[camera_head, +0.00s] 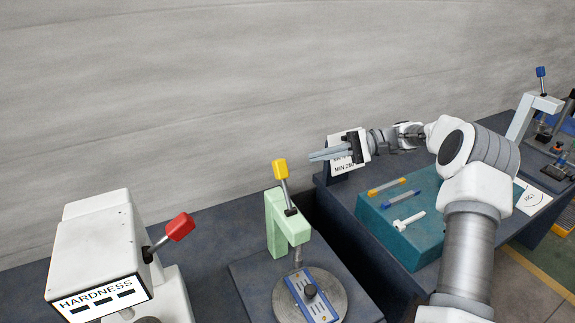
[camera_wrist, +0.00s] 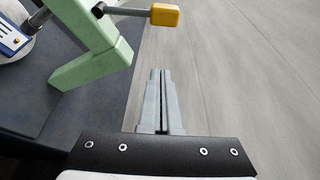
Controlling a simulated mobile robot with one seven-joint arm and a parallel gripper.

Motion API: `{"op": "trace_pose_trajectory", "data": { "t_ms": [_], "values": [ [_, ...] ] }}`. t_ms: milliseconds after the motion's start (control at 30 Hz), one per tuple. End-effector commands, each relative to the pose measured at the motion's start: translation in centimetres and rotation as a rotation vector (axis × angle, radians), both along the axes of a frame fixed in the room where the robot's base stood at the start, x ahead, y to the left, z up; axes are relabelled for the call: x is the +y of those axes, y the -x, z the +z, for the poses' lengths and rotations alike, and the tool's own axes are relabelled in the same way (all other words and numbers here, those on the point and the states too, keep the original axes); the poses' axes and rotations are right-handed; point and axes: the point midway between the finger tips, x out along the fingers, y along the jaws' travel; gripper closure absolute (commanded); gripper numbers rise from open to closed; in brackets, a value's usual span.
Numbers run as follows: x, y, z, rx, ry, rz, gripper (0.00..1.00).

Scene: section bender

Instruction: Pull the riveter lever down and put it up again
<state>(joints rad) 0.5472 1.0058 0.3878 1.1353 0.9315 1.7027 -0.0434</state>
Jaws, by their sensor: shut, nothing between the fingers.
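A pale green press (camera_head: 277,224) stands left of centre in the head view, with a yellow-knobbed lever (camera_head: 280,169) pointing up from its top. No readable label shows whether this is the riveter. In the wrist view the green frame (camera_wrist: 98,62) is at upper left, and the yellow knob (camera_wrist: 165,15) is at the top, beyond the fingertips. My gripper (camera_head: 312,156) is shut and empty, a little right of the knob and apart from it, its fingers pointing left. The shut fingers also show in the wrist view (camera_wrist: 161,75).
A white hardness tester (camera_head: 95,245) with a red-knobbed lever (camera_head: 180,227) stands at left. A teal block (camera_head: 375,232) carrying several small tools lies under my arm. Another press with a blue-knobbed lever (camera_head: 540,72) stands far right. A grey wall runs behind.

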Motion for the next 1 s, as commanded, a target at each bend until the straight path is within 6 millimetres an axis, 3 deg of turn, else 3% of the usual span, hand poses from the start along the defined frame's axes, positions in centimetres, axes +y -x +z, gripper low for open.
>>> {"op": "trace_pose_trajectory", "data": {
  "t_ms": [233, 633, 1000],
  "values": [
    [2.1, 0.3, -0.2, 0.002, 0.0, 0.003, 1.0],
    [10.2, 1.2, -1.4, 0.001, 0.002, 0.003, 1.0],
    [8.5, 4.0, 0.4, -0.001, 0.001, -0.002, 1.0]
  ]
}}
